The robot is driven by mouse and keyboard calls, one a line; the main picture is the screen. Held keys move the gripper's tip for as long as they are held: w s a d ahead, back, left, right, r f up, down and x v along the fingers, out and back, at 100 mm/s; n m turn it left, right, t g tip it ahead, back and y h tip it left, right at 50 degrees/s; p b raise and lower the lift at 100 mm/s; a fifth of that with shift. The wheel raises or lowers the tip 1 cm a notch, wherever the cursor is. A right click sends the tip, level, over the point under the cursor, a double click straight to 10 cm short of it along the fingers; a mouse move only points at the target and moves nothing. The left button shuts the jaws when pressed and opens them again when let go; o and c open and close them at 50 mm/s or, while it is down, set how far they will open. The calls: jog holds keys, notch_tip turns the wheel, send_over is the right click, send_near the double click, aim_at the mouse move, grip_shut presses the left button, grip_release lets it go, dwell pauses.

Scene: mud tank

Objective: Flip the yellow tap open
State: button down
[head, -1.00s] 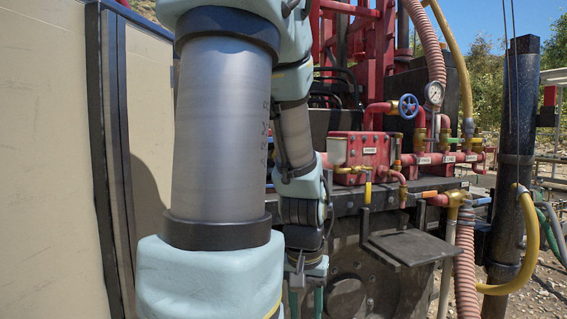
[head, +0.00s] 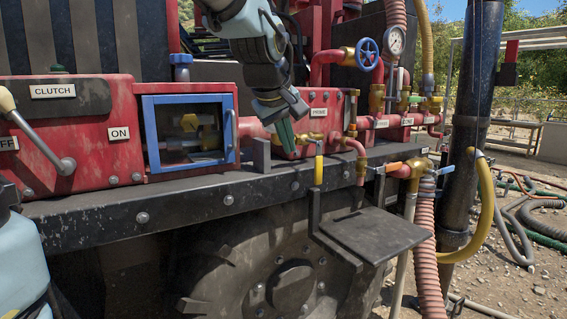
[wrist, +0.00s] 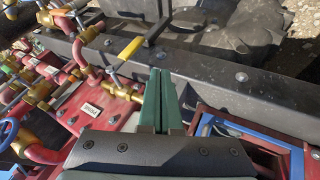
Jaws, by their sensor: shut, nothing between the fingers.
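The yellow tap (head: 319,170) is a yellow lever handle that hangs straight down on the front of the red pipework, below the PRIME label. In the wrist view the yellow handle (wrist: 131,47) shows just above and left of the fingertips. My gripper (head: 287,140) has dark green fingers pointing down, to the left of the tap in the head view. The fingers (wrist: 162,72) are pressed together and empty, and appear apart from the handle. The tap's valve body is partly unclear behind the handle.
A blue-framed glazed box (head: 188,128) stands left of my gripper. A black ledge (head: 150,205) runs below, and a flat dark shelf plate (head: 372,234) juts out under the tap. A blue handwheel (head: 367,54) and pressure gauge (head: 392,40) stand to the upper right.

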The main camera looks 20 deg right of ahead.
aim_at(319, 163)
jog(key=shift+w, duration=0.1)
jog(key=w+d+f+p, duration=0.2)
jog(key=w+d+f, duration=0.3)
jog(key=d+f, duration=0.2)
jog(key=shift+w+d+f+p, duration=0.15)
jog(key=shift+d+f+p, duration=0.25)
jog(key=shift+f, duration=0.1)
jog(key=shift+d+f+b, duration=0.1)
jog(key=shift+b, duration=0.25)
jog(key=shift+h+b, duration=0.3)
jog(key=shift+b, duration=0.45)
